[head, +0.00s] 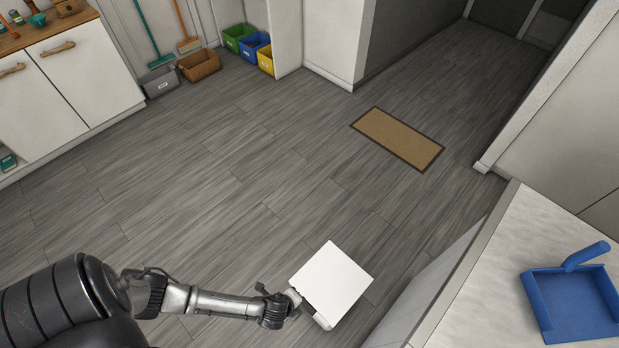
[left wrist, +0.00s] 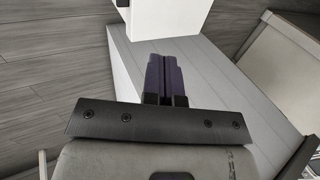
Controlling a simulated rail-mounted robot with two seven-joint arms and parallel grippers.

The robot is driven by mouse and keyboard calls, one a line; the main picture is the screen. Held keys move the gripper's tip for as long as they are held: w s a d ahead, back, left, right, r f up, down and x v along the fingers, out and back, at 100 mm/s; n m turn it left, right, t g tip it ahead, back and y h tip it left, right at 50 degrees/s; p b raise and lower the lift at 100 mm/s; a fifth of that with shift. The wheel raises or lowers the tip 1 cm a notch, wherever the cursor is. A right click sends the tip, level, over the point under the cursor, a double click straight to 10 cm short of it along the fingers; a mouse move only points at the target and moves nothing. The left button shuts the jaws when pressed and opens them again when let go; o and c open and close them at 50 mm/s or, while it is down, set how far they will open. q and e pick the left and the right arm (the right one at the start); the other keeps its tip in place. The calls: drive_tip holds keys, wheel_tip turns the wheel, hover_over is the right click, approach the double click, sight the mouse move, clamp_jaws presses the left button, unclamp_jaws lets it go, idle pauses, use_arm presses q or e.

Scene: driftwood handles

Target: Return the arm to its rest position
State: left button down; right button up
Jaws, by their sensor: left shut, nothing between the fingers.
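My left arm (head: 215,302) comes in from the lower left of the head view and reaches right over the floor. A white square slab (head: 332,280) covers the end of the arm there and hides the fingers; I cannot tell what the slab is. In the left wrist view my left gripper (left wrist: 166,62) has its dark fingers together, with nothing between them. A white block (left wrist: 170,14) shows past the fingertips at the top of that view. My right gripper is in neither view.
A pale counter (head: 487,270) with a blue dustpan (head: 570,300) stands at the right. A brown mat (head: 398,138) lies on the open grey floor (head: 200,190). White cabinets (head: 88,75) stand at upper left, and coloured bins (head: 240,38) at the back wall.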

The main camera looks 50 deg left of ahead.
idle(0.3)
use_arm(q)
drive_tip(key=w+d+r+n+g, duration=0.1)
drive_tip(key=w+r+n, duration=0.2)
drive_tip(key=r+n, duration=1.1)
drive_tip(key=w+a+r+v, duration=0.1)
drive_tip(key=w+a+v, duration=0.1)
drive_tip(key=v, duration=1.1)
drive_tip(key=s+f+n+g, duration=0.1)
drive_tip(key=s+f, duration=0.2)
drive_tip(key=s, duration=0.3)
wheel_tip(320, 180, up, 30)
drive_tip(key=p, duration=2.9)
drive_tip(key=shift+h+p, duration=0.3)
